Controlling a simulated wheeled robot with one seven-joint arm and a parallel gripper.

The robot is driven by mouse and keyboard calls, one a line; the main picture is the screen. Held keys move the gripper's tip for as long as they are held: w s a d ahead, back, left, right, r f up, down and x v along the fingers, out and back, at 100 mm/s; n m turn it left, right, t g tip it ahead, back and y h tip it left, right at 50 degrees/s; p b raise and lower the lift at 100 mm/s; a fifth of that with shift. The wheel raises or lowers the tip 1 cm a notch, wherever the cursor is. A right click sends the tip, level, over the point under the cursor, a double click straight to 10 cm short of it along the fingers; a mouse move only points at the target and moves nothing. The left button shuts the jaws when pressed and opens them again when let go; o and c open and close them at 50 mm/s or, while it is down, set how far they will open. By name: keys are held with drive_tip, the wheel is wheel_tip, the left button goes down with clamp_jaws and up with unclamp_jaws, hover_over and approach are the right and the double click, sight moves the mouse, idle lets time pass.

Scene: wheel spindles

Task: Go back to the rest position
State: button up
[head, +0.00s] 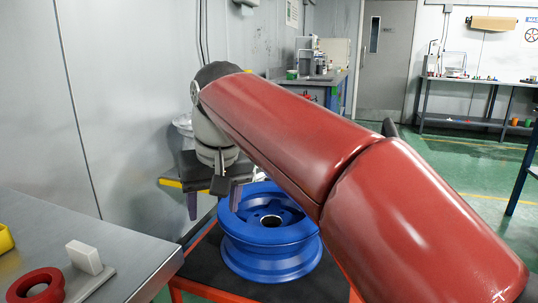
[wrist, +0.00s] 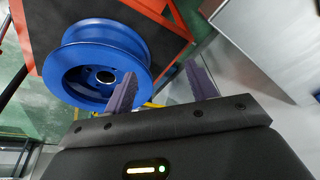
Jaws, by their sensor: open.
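My gripper (wrist: 162,92) is open in the wrist view, with its two purple-grey fingers apart and nothing between them. A blue wheel (wrist: 74,62) lies beyond the fingers, to the left. In the head view the blue wheel (head: 270,262) lies flat on a dark-topped stand with a red frame (head: 207,268). My gripper (head: 213,200) hangs above and to the left of the wheel there, partly in front of its rim. My red arm crosses the picture and hides part of the area right of the wheel.
A metal table (head: 130,240) at the left holds a red ring (head: 40,285), a white block (head: 84,257) and a yellow piece (head: 5,239). A workbench (head: 325,82) stands at the back and another (head: 470,84) at the right. Green floor lies open at the right.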

drive_tip(key=s+d+f+m+t, duration=0.1)
drive_tip(key=s+d+f, duration=0.2)
drive_tip(key=d, duration=0.5)
drive_tip(key=s+d+f+m, duration=0.2)
drive_tip(key=d+f, duration=0.1)
drive_tip(key=d, duration=0.5)
drive_tip(key=s+d+f+m+t+h, duration=0.1)
drive_tip(key=s+d+f+m+h, duration=0.1)
drive_tip(key=s+d+f, duration=0.7)
wheel_tip(320, 180, down, 2)
drive_tip(key=shift+s+f+t+p, duration=0.15)
drive_tip(key=shift+s+t+p, duration=0.2)
drive_tip(key=shift+s, duration=0.4)
